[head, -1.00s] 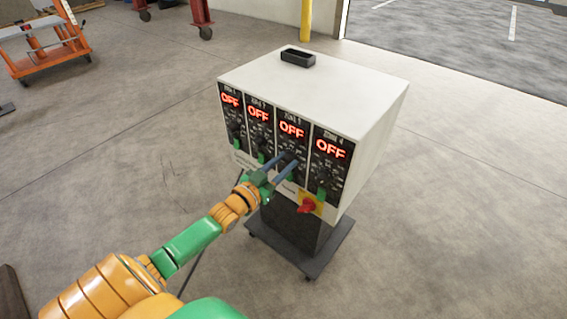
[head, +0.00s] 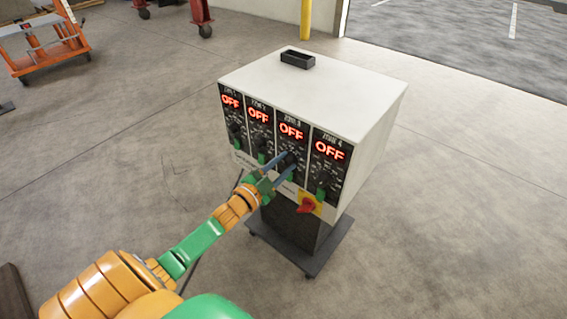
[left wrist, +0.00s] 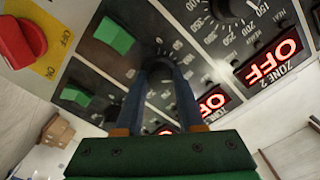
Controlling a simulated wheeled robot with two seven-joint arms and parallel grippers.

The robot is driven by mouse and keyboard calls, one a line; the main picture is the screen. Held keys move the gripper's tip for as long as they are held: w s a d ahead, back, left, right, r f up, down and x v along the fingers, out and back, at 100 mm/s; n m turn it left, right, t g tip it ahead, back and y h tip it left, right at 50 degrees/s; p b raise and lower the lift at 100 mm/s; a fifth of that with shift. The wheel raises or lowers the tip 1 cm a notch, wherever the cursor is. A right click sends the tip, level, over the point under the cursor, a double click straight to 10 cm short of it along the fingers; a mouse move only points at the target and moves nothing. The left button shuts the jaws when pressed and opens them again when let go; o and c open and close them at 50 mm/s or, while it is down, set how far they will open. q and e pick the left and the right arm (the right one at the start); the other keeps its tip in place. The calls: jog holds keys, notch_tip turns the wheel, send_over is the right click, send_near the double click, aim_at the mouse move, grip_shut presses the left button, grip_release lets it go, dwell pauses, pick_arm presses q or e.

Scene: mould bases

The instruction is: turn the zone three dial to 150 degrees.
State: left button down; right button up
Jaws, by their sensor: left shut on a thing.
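The zone three dial (head: 291,158) is a dark round knob on the third panel from the left of a white control cabinet (head: 350,99). My left gripper (head: 285,163) reaches it from the lower left and is shut on it. In the left wrist view the two blue fingers of the left gripper (left wrist: 160,85) lie on either side of the knob and largely hide it, so its pointer angle cannot be read. The zone three display (head: 291,131) shows OFF in red. My right gripper is not in view.
The other zone displays also read OFF, including zone four (head: 330,150). A red rotary switch (head: 308,204) on a yellow plate sits below the panels, close to my left gripper. A black tray (head: 298,59) lies on the cabinet top.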

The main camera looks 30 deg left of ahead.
pick_arm(q)
jog(key=shift+m, duration=1.2)
jog(key=c, duration=0.5)
grip_release()
jog(key=s, duration=0.4)
jog(key=s+p, duration=0.1)
jog(key=s, duration=0.2)
jog(key=shift+a, duration=0.25)
jog(key=shift+f, duration=0.1)
